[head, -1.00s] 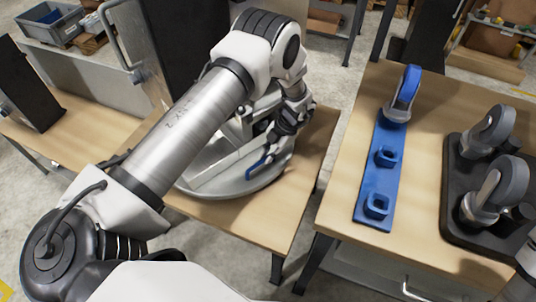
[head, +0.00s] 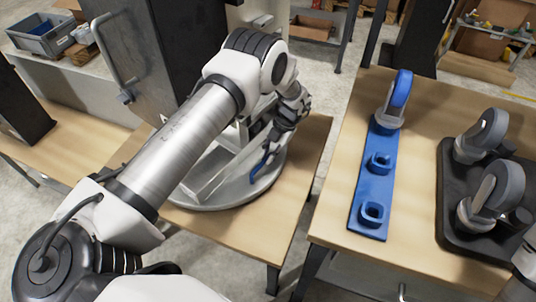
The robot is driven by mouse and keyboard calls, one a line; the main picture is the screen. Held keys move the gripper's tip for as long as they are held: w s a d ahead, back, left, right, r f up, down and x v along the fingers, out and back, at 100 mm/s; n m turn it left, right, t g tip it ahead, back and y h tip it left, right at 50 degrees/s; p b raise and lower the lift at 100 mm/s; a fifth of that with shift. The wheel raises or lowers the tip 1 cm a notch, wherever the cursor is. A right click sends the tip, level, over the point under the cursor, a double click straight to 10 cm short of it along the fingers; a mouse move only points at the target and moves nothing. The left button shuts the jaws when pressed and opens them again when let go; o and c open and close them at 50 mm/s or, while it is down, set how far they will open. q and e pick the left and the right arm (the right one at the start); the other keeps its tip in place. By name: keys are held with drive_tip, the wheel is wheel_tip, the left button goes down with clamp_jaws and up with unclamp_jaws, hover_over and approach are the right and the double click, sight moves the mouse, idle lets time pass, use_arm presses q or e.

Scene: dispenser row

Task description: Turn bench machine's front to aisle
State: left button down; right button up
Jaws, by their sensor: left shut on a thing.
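The bench machine, pale grey and white, sits on a round grey turntable (head: 215,203) on a wooden bench (head: 300,190). My left arm hides much of its body. A blue lever (head: 262,163) shows on the machine's right side, near the turntable rim. My left gripper (head: 282,130) reaches down beside the machine and is shut at the upper end of this blue lever; the exact contact between fingers and lever is partly hidden. Which side is the machine's front is hard to tell. My right gripper is not in view.
To the right, another wooden table holds a blue plate (head: 372,200) with sockets and a blue-wheeled caster (head: 397,100). A black tray (head: 448,215) holds grey casters (head: 490,190). A floor gap separates bench and table.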

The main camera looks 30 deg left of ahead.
use_arm(q)
drive_tip(key=c, duration=1.2)
unclamp_jaws()
